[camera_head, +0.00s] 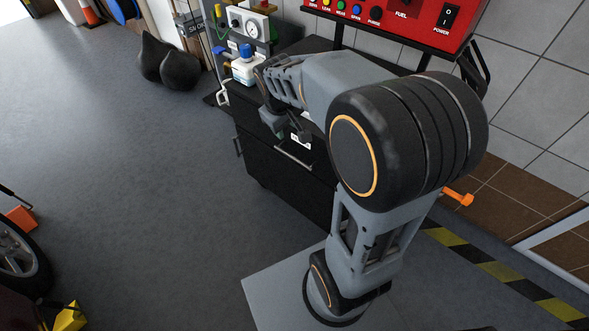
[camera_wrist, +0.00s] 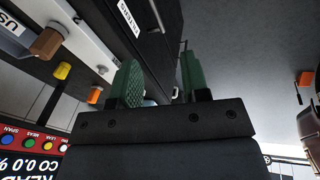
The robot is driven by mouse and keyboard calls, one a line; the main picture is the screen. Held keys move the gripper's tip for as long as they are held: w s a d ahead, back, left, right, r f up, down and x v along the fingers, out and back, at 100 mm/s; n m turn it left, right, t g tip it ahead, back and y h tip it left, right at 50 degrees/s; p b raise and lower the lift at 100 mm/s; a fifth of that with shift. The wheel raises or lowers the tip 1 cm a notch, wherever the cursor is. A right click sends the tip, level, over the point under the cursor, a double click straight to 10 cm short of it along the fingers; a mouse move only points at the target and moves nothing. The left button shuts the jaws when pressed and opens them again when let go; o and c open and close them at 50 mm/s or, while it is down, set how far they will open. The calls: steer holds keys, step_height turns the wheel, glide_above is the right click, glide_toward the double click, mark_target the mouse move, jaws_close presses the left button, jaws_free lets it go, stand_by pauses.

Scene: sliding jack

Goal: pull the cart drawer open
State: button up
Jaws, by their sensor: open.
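The black cart (camera_head: 287,187) stands below and behind my arm. Its drawer front carries a white label (camera_head: 300,141) and a silver bar handle (camera_head: 293,157). The label (camera_wrist: 128,17) and the handle (camera_wrist: 157,14) also show at the top of the wrist view. My gripper (camera_head: 285,124) is just above the handle, near the cart's top front edge. In the wrist view, its green-padded fingers (camera_wrist: 161,77) are spread apart with nothing seen between them. The handle appears beyond the fingertips, not between them. My arm hides the right part of the cart.
A white bottle with a blue cap (camera_head: 244,66) and a gauge unit (camera_head: 248,25) stand on the cart's left end. A red control panel (camera_head: 400,20) is behind. Black bags (camera_head: 168,62) lie on the floor.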

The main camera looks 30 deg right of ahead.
steer(key=n+g+b, duration=0.1)
steer(key=n+b, duration=0.1)
steer(key=b, duration=0.2)
glide_toward(295, 159)
steer(key=shift+h, duration=0.4)
steer(key=x, duration=0.3)
steer(key=b+x, duration=0.1)
steer(key=x, duration=0.1)
steer(key=b+x, duration=0.1)
steer(key=x, duration=0.2)
steer(key=shift+w+a+f, duration=0.15)
steer(key=shift+a+f, duration=0.1)
steer(key=shift+f, duration=0.2)
jaws_close()
